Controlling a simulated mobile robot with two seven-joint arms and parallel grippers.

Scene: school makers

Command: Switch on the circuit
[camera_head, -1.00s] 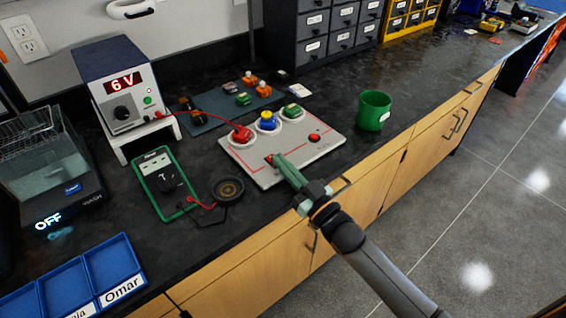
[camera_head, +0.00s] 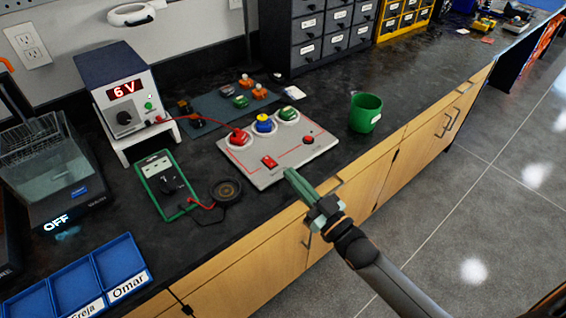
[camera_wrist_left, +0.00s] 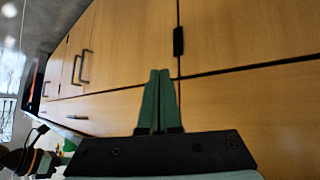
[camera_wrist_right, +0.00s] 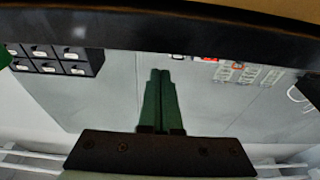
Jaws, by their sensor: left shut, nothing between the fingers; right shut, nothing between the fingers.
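The circuit board (camera_head: 272,172) is a light grey panel on the black counter. It carries a red piece (camera_head: 239,137), a blue-and-yellow piece (camera_head: 264,123) and a green piece (camera_head: 288,114) in round white sockets. A red switch (camera_head: 269,161) sits near its front left, and a round red part (camera_head: 308,139) lies at the right. My right gripper (camera_head: 290,174) is shut and empty, just off the board's front edge; its closed fingers also show in the right wrist view (camera_wrist_right: 159,75). My left gripper (camera_wrist_left: 160,75) is shut and empty, facing wooden cabinet fronts, outside the head view.
A power supply (camera_head: 125,95) reading 6 V stands at the back left. A multimeter (camera_head: 166,184) and a round black buzzer-like part (camera_head: 227,191) lie left of the board. A green cup (camera_head: 365,112) stands right. Blue trays (camera_head: 80,288) lie front left.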

